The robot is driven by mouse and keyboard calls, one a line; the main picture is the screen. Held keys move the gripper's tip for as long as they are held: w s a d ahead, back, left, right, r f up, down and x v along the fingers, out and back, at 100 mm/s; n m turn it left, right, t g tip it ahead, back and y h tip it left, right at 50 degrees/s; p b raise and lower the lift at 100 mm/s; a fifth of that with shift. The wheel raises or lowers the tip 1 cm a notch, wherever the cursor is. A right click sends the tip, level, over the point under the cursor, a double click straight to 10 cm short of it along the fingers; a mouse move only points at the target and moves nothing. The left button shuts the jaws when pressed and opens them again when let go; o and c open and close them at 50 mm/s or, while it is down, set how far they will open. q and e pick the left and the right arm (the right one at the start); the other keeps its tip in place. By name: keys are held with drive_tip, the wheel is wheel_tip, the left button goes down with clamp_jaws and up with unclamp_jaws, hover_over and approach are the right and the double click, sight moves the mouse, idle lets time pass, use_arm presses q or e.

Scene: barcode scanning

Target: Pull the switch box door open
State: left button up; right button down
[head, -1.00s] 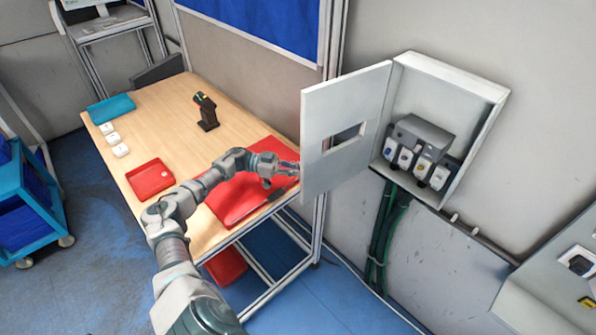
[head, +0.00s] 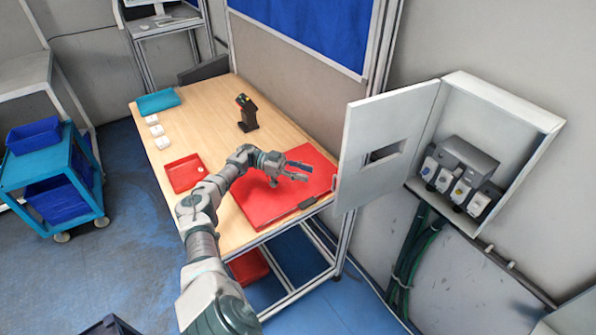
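The switch box (head: 530,118) is a pale grey wall cabinet at the right in the head view. Its door (head: 362,140), with a rectangular window, stands wide open, swung out to the left. Breaker-like devices with grey housings (head: 470,160) show inside. My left gripper (head: 309,172) is over the red mat on the table, left of the door's free edge. Its fingers are apart with nothing between them, and a gap shows between fingertips and door. My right gripper is not in view.
The wooden table (head: 215,112) holds a red mat (head: 265,207), a red tray (head: 185,185), a teal tray (head: 158,102) and a black scanner on a stand (head: 247,115). A blue cart (head: 65,180) stands at left. Dark green cables (head: 408,265) hang below the box.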

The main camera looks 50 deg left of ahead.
use_arm(q)
drive_tip(key=shift+v, duration=1.05)
drive_tip(key=shift+f, duration=0.1)
